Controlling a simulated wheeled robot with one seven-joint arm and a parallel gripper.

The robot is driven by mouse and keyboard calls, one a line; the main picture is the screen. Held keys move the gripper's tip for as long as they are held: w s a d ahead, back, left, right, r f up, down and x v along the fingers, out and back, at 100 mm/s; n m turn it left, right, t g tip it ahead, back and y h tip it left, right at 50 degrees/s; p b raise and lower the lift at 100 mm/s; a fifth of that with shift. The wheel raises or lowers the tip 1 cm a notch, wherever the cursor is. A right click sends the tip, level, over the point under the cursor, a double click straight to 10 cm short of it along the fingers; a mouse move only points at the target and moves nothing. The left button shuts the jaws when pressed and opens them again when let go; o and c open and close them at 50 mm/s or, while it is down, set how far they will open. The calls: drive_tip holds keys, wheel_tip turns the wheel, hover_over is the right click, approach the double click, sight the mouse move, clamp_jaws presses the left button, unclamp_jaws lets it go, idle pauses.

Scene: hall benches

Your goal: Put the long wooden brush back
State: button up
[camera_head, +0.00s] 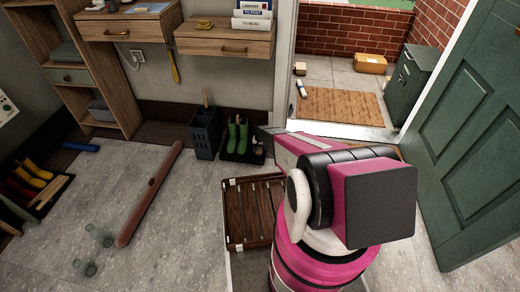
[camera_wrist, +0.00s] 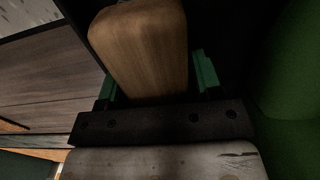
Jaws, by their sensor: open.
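In the wrist view a light wooden piece with rounded corners (camera_wrist: 140,45), which looks like part of the brush, lies between the green-tipped fingers of my gripper (camera_wrist: 155,80). The fingers are open, and I cannot tell whether they touch it. In the head view my gripper is mostly hidden by my arm, close to the green boots (camera_head: 237,137). A tan wooden handle end (camera_head: 237,119) shows at the top of these boots. Another wooden handle (camera_head: 205,98) sticks up from a dark slatted bin (camera_head: 204,134) beside them. I cannot tell from this view which is the brush.
A dark slatted wooden rack (camera_head: 232,240) lies on the floor by my arm. A long reddish-brown bar (camera_head: 150,195) and clear greenish glass-like items (camera_head: 103,237) lie left of it. A wooden drawer shelf (camera_head: 225,38) juts from the wall. A green door (camera_head: 475,130) stands open at right.

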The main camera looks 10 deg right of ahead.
drive_tip(key=shift+r, duration=0.1)
wheel_tip(320, 180, up, 12)
drive_tip(key=shift+s+f, duration=0.1)
drive_tip(key=shift+f, duration=0.15)
drive_tip(key=s+r+n, duration=0.1)
drive_tip(key=s+r, duration=1.7)
drive_tip(key=r, duration=0.3)
drive_tip(key=s+r+n, duration=0.2)
drive_tip(key=s+r, duration=1.7)
drive_tip(key=r, duration=0.2)
drive_tip(key=shift+r+n, duration=0.15)
drive_tip(key=shift+n, duration=0.15)
